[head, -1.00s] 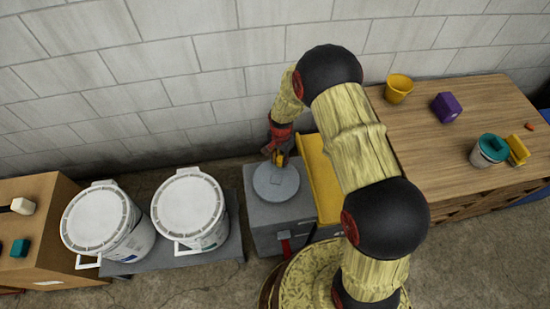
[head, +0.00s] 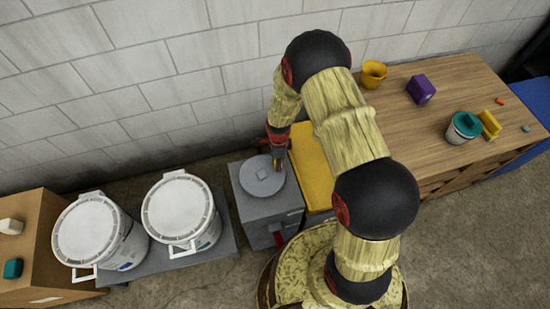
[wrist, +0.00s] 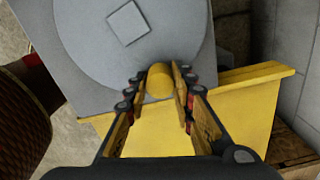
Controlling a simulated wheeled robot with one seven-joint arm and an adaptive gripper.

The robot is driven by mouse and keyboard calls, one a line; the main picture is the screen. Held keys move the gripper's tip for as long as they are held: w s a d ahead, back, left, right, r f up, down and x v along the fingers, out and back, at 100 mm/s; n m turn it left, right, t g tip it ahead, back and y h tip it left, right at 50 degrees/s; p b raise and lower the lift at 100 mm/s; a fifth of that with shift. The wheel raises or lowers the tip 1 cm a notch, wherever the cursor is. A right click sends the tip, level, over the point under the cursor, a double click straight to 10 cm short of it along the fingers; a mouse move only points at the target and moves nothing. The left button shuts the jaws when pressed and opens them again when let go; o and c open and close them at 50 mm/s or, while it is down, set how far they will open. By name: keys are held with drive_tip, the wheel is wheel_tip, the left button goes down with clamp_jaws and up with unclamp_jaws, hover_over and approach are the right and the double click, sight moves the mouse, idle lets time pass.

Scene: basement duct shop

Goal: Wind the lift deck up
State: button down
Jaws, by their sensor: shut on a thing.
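A grey round crank wheel (head: 258,178) with a square hub lies flat on top of a grey box (head: 256,212). My gripper (head: 279,162) is at the wheel's back right edge, reaching down from above. In the wrist view its fingers are shut on a yellow knob (wrist: 160,84) at the wheel's rim. The wheel (wrist: 170,30) fills the top of that view. A yellow deck (head: 312,160), apparently the lift deck, sits just right of the box, partly hidden by my arm. It also shows below the knob in the wrist view (wrist: 165,138). Its height is hard to judge.
Two white lidded buckets (head: 92,228) (head: 178,208) stand on a grey platform (head: 226,240) at left. A wooden bench (head: 400,95) at right holds a yellow cup (head: 373,73), a purple block (head: 420,89) and a teal-lidded pot (head: 463,127). A block wall stands close behind.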

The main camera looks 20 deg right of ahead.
drive_tip(key=shift+s+d+m+p, duration=0.1)
drive_tip(key=shift+s+m+p, duration=0.2)
drive_tip(key=shift+s+m, duration=0.9)
drive_tip(key=shift+w+m, duration=0.15)
drive_tip(key=shift+m, duration=0.15)
drive_tip(key=c, duration=1.5)
unclamp_jaws()
wheel_tip(320, 180, up, 12)
drive_tip(key=shift+f, duration=0.1)
